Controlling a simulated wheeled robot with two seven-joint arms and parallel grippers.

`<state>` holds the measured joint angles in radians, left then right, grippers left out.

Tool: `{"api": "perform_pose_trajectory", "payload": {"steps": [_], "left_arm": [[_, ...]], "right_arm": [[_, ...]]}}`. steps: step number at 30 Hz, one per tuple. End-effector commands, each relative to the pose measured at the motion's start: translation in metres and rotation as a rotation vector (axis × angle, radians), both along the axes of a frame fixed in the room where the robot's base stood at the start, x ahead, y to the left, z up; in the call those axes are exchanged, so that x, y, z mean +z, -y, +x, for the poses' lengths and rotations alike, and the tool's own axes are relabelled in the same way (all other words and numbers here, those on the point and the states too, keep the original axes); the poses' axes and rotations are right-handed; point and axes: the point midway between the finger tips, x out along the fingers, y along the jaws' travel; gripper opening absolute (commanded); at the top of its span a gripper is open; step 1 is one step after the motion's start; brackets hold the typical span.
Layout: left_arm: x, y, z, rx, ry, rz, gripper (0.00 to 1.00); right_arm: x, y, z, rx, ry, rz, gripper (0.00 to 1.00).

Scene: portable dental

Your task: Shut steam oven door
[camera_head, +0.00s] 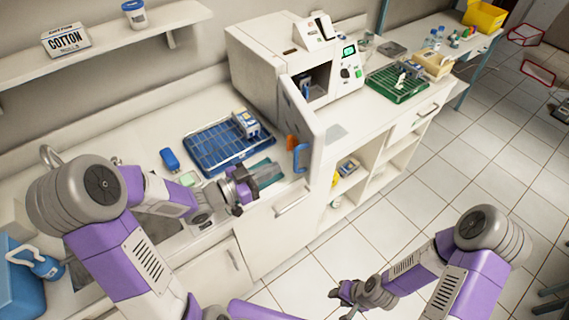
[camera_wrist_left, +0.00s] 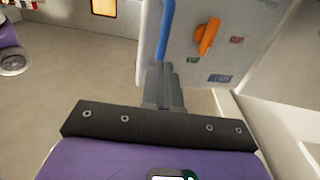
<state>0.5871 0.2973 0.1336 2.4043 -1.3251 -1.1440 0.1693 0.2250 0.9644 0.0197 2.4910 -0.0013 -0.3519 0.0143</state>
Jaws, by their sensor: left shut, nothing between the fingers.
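The steam oven (camera_head: 290,62) is a white box on the counter with a green display at its right. Its door (camera_head: 299,115) stands open, swung out toward the front. The door's outer face carries a blue handle (camera_head: 300,158) and an orange latch (camera_head: 292,143). In the left wrist view the blue handle (camera_wrist_left: 166,28) and orange latch (camera_wrist_left: 207,36) are close ahead. My left gripper (camera_head: 268,172) is shut and empty, left of the handle; contact cannot be told. My right gripper (camera_head: 340,294) is low over the floor at the bottom, its fingers too small to judge.
A blue rack tray (camera_head: 190,146) with a white box (camera_head: 246,124) lies on the counter left of the door. A green tray (camera_head: 377,96) stands right of the oven. A shelf above the counter holds a cotton box (camera_head: 66,40). The tiled floor at right is mostly clear.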

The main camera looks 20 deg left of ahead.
Motion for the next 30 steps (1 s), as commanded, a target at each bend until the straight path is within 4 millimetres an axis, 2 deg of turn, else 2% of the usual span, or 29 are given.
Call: {"api": "perform_pose_trajectory", "payload": {"steps": [3,9,23,30], "left_arm": [[-0.001,0.015,0.015,-0.004,0.001,-0.001,0.00],[-0.001,0.028,0.030,-0.001,0.001,-0.001,0.00],[0.000,0.030,0.033,0.001,0.001,0.001,0.00],[-0.002,0.044,0.043,0.017,0.003,0.000,0.00]], "right_arm": [[-0.003,0.000,0.000,0.000,0.000,0.000,0.39],[-0.005,0.000,0.000,0.000,0.000,0.000,0.39],[-0.005,0.000,0.000,0.000,0.000,0.000,0.39],[-0.015,0.000,0.000,0.000,0.001,0.000,0.39]]}}
